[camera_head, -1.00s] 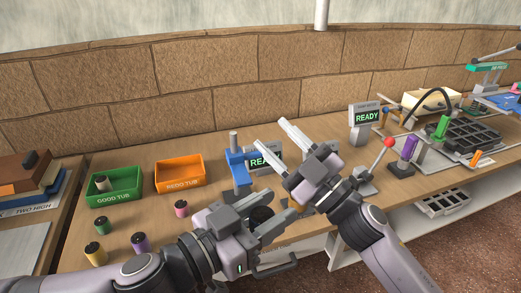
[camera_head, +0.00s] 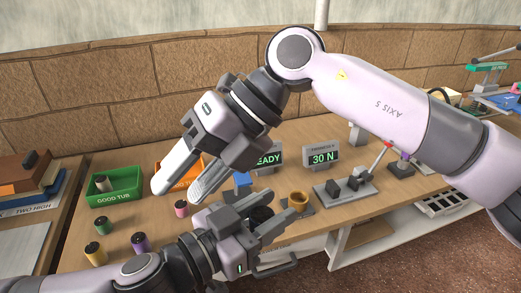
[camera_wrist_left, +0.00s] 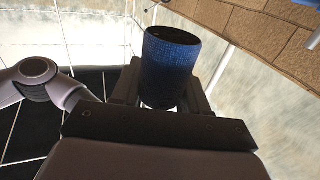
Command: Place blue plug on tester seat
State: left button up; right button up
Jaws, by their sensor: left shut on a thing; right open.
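My left gripper (camera_head: 278,208) is low in the middle of the head view, over the table's front part. It is shut on the blue plug (camera_wrist_left: 172,68), a dark blue cylinder with a black top that fills the space between the fingers in the left wrist view. In the head view only its dark top (camera_head: 262,213) shows between the fingers. My right gripper (camera_head: 178,191) is open and empty, up and left of it. A blue-framed device (camera_head: 243,180) beside a READY display (camera_head: 268,159) is partly hidden by the right gripper. I cannot tell which fixture holds the tester seat.
A green tub (camera_head: 116,196) and a partly hidden orange tub (camera_head: 197,166) stand at left. Pink (camera_head: 181,208), green (camera_head: 101,225), purple (camera_head: 140,243) and yellow (camera_head: 95,254) plugs stand on the table. A brass cup (camera_head: 299,199) and 30 N display (camera_head: 322,156) are right of my left gripper.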

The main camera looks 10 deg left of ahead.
aim_at(261, 215)
jog(key=w+d+r+n+t+h, duration=0.1)
jog(key=w+d+t+h, duration=0.1)
jog(key=d+t+h, duration=0.15)
jog(key=w+d+r+t+h, duration=0.1)
jog(key=w+d+t+h, duration=0.1)
jog(key=d+h, duration=0.25)
jog(key=shift+g, duration=0.25)
notch_tip(261, 215, down, 12)
jog(key=shift+d+r, duration=0.15)
jog(key=shift+r, duration=0.1)
jog(key=c, duration=0.7)
pick_arm(q)
jog(key=o, duration=1.1)
